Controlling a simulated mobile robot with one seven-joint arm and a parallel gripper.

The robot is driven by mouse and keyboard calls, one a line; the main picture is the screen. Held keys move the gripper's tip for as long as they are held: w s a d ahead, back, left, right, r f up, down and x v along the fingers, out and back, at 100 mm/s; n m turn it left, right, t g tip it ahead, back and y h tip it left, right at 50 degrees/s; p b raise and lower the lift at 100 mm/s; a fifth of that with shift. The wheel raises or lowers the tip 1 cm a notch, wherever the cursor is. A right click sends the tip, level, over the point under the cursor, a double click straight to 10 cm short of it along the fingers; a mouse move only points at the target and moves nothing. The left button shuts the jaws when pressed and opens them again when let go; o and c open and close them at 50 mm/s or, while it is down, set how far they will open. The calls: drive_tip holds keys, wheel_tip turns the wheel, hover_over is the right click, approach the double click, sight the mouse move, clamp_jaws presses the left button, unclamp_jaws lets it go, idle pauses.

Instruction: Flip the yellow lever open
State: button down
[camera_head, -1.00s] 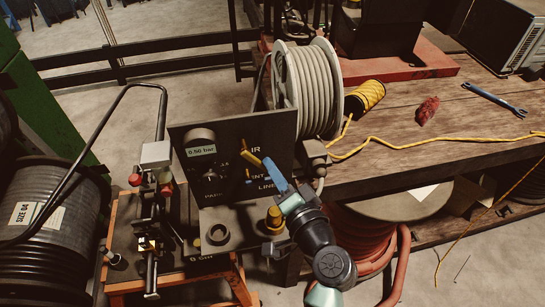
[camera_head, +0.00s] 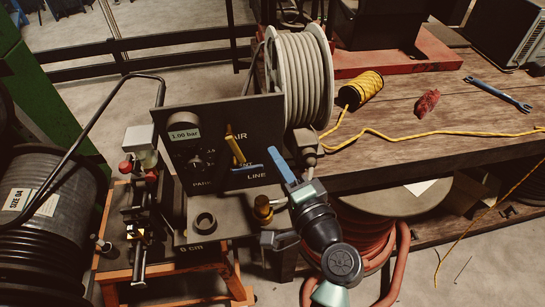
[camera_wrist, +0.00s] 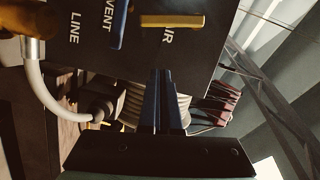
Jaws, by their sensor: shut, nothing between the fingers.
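The yellow lever (camera_head: 236,149) sits on the dark panel, near the AIR label. It stands steeply, roughly along the panel's height. It also shows at the top of the wrist view (camera_wrist: 172,20). My gripper (camera_head: 272,152) is shut and empty, its blue fingers pointing at the panel from the right of the lever. In the wrist view its fingertips (camera_wrist: 160,72) lie below the yellow lever, with a visible gap. Whether they touch the panel cannot be told.
A blue lever (camera_head: 247,167) lies crosswise by the VENT label, just below the yellow one. The gauge (camera_head: 184,134) reads 1.00 bar. A brass fitting (camera_head: 263,208) stands below. A hose reel (camera_head: 298,80) is behind right, on the wooden bench (camera_head: 400,150).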

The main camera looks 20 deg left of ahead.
drive_tip(key=b+v, duration=0.1)
drive_tip(key=v, duration=0.7)
drive_tip(key=shift+s, duration=0.35)
drive_tip(key=shift+a, duration=0.15)
